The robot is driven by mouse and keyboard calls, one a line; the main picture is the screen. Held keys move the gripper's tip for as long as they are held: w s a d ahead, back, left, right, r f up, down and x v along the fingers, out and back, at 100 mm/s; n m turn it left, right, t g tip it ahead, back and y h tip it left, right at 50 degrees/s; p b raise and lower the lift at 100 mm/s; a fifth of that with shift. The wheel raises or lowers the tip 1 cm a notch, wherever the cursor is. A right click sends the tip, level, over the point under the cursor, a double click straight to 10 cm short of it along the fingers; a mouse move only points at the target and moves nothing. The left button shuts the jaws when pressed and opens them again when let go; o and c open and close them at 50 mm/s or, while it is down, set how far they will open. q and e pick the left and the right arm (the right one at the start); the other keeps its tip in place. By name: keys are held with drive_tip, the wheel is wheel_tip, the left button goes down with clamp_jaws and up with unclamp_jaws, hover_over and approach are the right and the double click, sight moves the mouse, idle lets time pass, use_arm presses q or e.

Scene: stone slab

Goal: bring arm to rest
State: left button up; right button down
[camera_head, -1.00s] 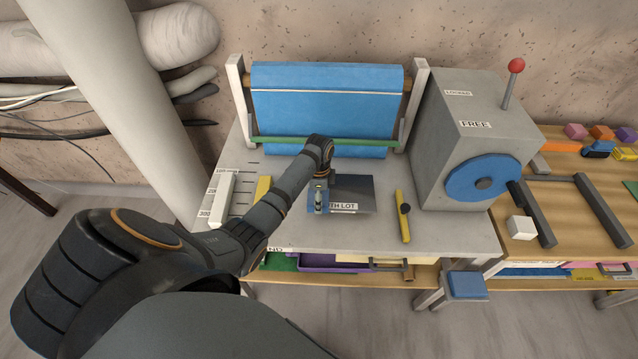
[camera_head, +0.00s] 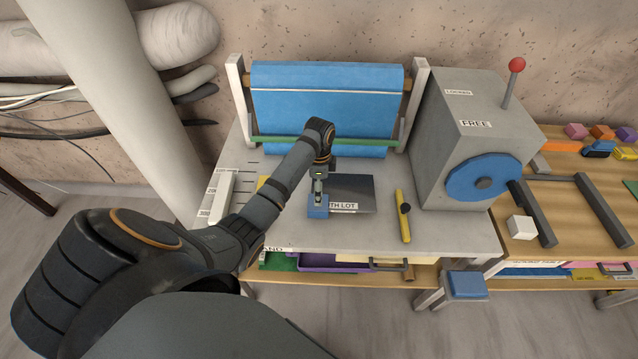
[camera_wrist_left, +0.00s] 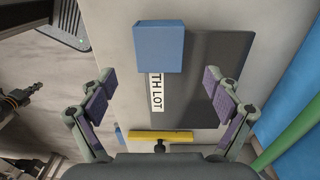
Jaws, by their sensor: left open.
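My left arm reaches in from the left over the bench in the head view. My left gripper (camera_head: 318,188) points down above the small blue block (camera_head: 317,212). In the left wrist view the gripper (camera_wrist_left: 158,78) is open, with its fingers spread wide and nothing between the pads. The blue block (camera_wrist_left: 158,46) lies beyond the fingertips, at the left edge of the dark plate (camera_wrist_left: 215,85), beside a label whose visible part reads "TH LOT". The dark plate (camera_head: 352,188) lies flat on the bench.
A blue cloth roll on a frame (camera_head: 325,90) stands behind the gripper. A grey box with a blue disc (camera_head: 465,140) stands at right. A yellow tool (camera_head: 402,216) lies right of the plate. The grey bench top (camera_head: 340,235) is clear in front.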

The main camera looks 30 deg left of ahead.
use_arm(q)
wheel_tip(320, 180, up, 7)
drive_tip(key=shift+f, duration=0.2)
drive_tip(key=shift+f, duration=0.1)
